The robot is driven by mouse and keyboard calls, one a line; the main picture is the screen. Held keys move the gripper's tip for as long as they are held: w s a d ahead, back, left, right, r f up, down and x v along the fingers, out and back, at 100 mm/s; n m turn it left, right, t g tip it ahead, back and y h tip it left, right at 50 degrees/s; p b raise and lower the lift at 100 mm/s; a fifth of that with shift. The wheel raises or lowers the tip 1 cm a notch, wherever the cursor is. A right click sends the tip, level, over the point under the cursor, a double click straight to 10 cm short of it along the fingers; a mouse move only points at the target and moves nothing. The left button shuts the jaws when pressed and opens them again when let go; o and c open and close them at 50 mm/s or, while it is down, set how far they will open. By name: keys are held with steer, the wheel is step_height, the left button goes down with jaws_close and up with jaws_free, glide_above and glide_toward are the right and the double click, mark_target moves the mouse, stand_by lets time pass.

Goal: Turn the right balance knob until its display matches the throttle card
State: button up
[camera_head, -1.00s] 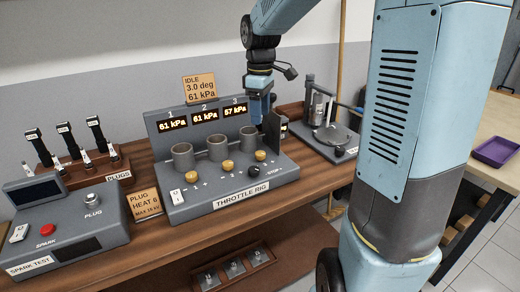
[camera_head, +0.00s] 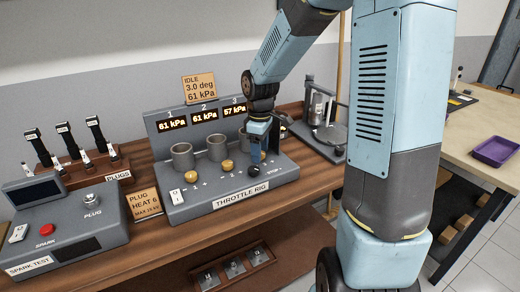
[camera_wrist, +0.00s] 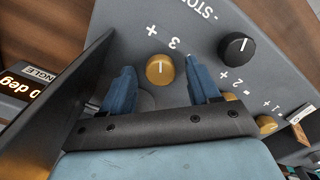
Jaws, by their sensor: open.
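The throttle rig (camera_head: 230,190) stands on the bench with displays reading 61, 61 and 57 kPa; the third display (camera_head: 235,110) reads 57. The throttle card (camera_head: 198,88) above it reads IDLE, 3.0 deg, 61 kPa. In the wrist view, the gold right balance knob (camera_wrist: 160,69), by the label 3, lies between my gripper's open fingers, apart from both; its white pointer mark is roughly upright in the picture. I cannot tell whether the fingertips are down to its height. In the head view my gripper (camera_head: 257,155) is over the rig's right side and hides this knob.
A black stop knob (camera_wrist: 238,46) sits close to the right finger. The middle gold knob (camera_head: 228,165) and left gold knob (camera_head: 194,176) are to the left. The spark tester (camera_head: 75,225) stands left. A gauge stand (camera_head: 328,130) stands right of the rig.

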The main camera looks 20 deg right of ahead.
steer(key=c, duration=1)
steer(key=shift+c, duration=0.2)
steer(key=shift+m, duration=0.3)
steer(key=m, duration=1.1)
stand_by(0.5)
steer(key=o, duration=1)
